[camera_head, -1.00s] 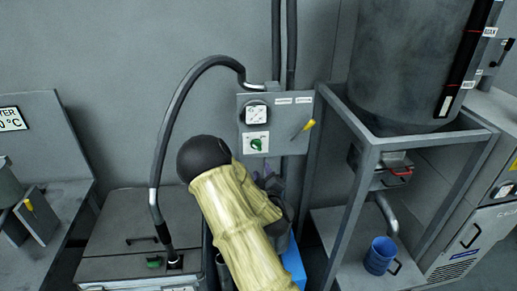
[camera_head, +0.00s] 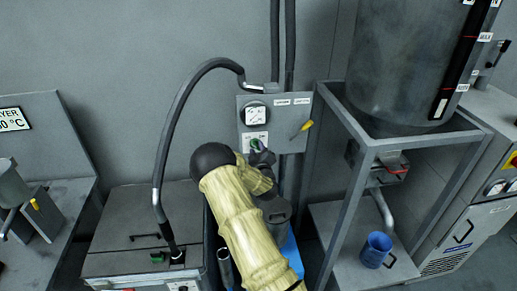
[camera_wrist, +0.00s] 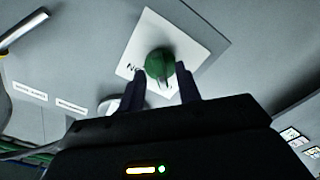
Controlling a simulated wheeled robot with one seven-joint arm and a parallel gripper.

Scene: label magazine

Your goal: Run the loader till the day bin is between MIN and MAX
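The loader's grey control box (camera_head: 283,138) hangs on the wall with a round gauge (camera_head: 255,113), a green knob (camera_head: 254,143) and a yellow-handled lever (camera_head: 301,130). In the wrist view the green knob (camera_wrist: 160,64) sits on a white plate (camera_wrist: 178,38), its lettering partly hidden. My gripper (camera_wrist: 160,80) is open, its fingertips on either side of the knob; whether they touch it is unclear. The day bin (camera_head: 400,70) is the grey cylinder at upper right. Its black level strip (camera_head: 462,60) has MAX and MIN labels, with a pale patch low down, below MIN.
A steel frame (camera_head: 362,185) carries the bin, with a red-handled outlet (camera_head: 397,170) below it and a blue mug (camera_head: 376,249) on its shelf. A black hose (camera_head: 172,130) arches into the lidded box (camera_head: 130,262) at left.

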